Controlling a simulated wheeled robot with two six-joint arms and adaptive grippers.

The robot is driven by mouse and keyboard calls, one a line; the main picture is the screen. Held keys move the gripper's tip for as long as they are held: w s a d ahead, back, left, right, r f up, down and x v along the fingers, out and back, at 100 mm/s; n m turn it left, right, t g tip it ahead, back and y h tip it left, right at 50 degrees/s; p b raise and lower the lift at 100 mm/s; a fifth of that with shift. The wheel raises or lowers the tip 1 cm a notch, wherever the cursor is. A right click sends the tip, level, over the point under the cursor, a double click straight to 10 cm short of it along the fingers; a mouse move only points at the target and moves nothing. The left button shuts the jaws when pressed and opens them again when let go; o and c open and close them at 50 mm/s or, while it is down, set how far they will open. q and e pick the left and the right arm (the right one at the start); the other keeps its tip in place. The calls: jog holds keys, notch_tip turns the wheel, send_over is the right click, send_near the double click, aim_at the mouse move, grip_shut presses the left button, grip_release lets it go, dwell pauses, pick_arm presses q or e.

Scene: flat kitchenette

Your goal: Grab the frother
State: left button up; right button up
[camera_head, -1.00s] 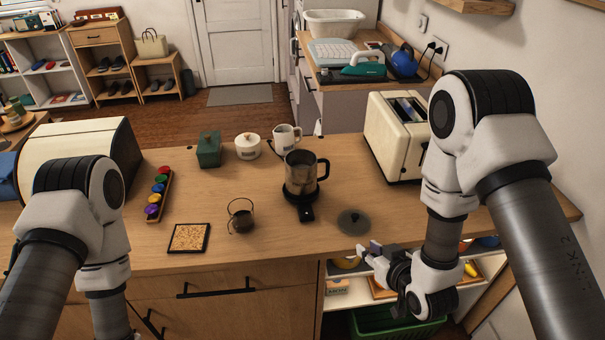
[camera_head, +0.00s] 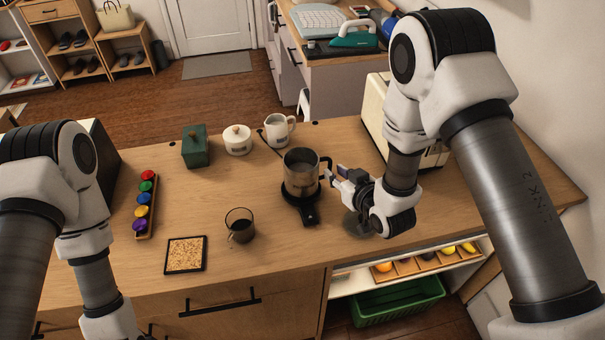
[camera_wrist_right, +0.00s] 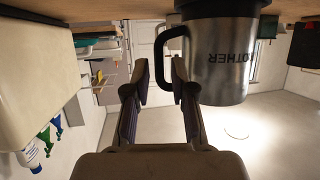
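The frother (camera_head: 300,172) is a steel jug with a black handle, upright on its black base (camera_head: 309,213) on the counter. In the right wrist view the frother (camera_wrist_right: 222,65) appears upside down, with the letters "OTHER" readable. My right gripper (camera_head: 336,174) is open and empty, just right of the jug at the handle side. In the right wrist view the handle (camera_wrist_right: 158,52) shows between and beyond the fingertips (camera_wrist_right: 160,75); I cannot tell whether they touch it. My left arm's wrist shows at the lower left, its fingers out of frame.
A dark round lid (camera_head: 352,223) lies under my right gripper. A cream toaster (camera_head: 374,112) stands close behind the right arm. A dark glass cup (camera_head: 240,226), framed mat (camera_head: 186,255), white pitcher (camera_head: 278,130), white pot (camera_head: 237,140) and green box (camera_head: 196,147) stand around the counter.

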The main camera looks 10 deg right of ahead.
aim_at(330, 168)
jog(key=p+x, duration=0.1)
jog(key=x, duration=0.3)
jog(key=shift+w+f, duration=0.25)
jog(key=shift+w, duration=0.1)
jog(key=shift+s, duration=0.15)
jog(key=shift+s+r, duration=0.15)
grip_shut()
pick_arm(q)
jog(key=shift+w+r, duration=0.25)
jog(key=shift+r, duration=0.5)
jog(key=shift+f, duration=0.15)
pick_arm(e)
jog(key=shift+r, duration=0.1)
